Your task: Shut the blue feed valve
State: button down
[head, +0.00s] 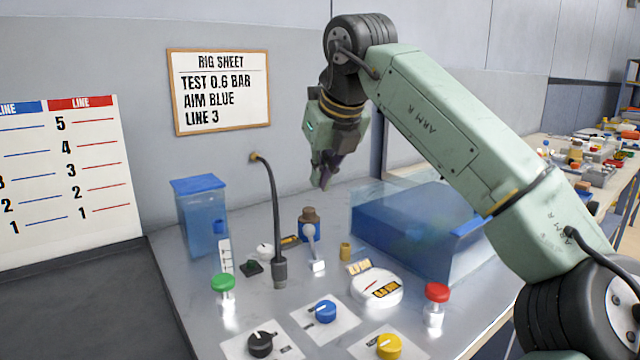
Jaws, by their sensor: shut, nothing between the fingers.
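A blue knob (323,312) with a short pointer sits on a white plate near the front of the metal bench. Farther back stands a small blue fitting (305,236) with a brown top and a pale lever (312,250) hanging down its front. I cannot tell from the picture which of these is the feed valve. My gripper (324,184) is shut and empty, pointing down in the air above the back of the bench. It is apart from both blue parts.
A black knob (261,343) and a yellow knob (389,346) flank the blue knob. A round gauge (378,286), green-capped bottle (223,290) and red-capped bottle (435,305) stand nearby. A dark hose (275,205) rises mid-bench. A clear tank of blue liquid (410,228) stands right.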

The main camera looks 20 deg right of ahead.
aim_at(325, 311)
jog(key=k+l, duration=0.1)
jog(key=k, duration=0.4)
jog(key=k+l, duration=0.1)
jog(key=k, duration=0.4)
